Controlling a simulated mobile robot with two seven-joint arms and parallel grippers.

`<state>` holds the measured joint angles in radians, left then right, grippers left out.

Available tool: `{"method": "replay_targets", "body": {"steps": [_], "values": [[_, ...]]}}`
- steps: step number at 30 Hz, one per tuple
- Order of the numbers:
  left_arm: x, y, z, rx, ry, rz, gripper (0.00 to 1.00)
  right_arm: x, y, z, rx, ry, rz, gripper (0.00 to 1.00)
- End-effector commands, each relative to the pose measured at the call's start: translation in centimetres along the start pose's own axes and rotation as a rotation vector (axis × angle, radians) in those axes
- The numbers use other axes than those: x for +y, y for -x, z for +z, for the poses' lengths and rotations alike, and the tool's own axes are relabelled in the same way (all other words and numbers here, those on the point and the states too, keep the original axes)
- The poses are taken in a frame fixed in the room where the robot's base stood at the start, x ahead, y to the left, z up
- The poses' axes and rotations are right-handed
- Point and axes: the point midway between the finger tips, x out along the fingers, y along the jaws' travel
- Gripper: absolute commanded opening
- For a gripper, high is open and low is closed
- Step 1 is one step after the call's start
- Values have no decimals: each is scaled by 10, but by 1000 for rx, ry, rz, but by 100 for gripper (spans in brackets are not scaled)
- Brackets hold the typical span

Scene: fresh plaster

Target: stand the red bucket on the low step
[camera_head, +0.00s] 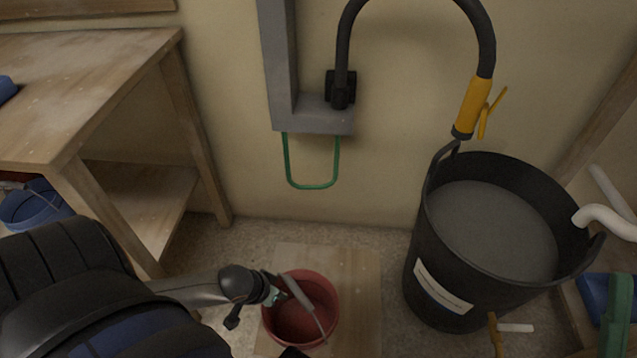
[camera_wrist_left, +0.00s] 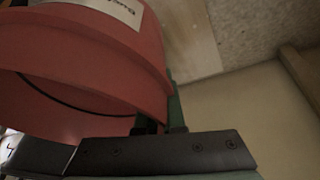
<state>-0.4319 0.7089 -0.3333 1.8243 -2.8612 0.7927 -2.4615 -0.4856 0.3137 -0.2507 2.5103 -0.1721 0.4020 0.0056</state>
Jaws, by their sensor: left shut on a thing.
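The red bucket (camera_head: 318,297) is in the lower middle of the head view, over the pale wooden low step (camera_head: 355,285). It looks upright, with its grey handle grip leaning across the opening. I cannot tell whether its base touches the step. My left gripper (camera_head: 275,292) is shut on the bucket's rim at its left side. In the left wrist view the bucket (camera_wrist_left: 90,50) fills the upper left, with a white label, and its wall sits at the green fingers (camera_wrist_left: 160,112). The step (camera_wrist_left: 190,35) shows behind it.
A large black tub (camera_head: 440,240) of grey material stands right of the step. A hose with a yellow nozzle (camera_head: 474,105) hangs above it. A wooden bench (camera_head: 90,80) is at the left, with a blue bucket (camera_head: 35,205) under it. Bare floor separates the step and tub.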

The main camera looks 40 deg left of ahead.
Motion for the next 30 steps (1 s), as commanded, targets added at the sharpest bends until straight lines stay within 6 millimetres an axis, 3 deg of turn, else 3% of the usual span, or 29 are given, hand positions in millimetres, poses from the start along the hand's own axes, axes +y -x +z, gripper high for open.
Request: {"method": "replay_targets", "body": {"steps": [18,23,30], "values": [[-7,-31,-37,5,-3,-5,0,13,-21,-24,15,34,8,50],[-8,-56,-56,8,1,-4,0,12,-14,-16,14,30,17,50],[-14,-115,-78,4,4,-3,0,-6,15,17,-13,0,6,50]]}}
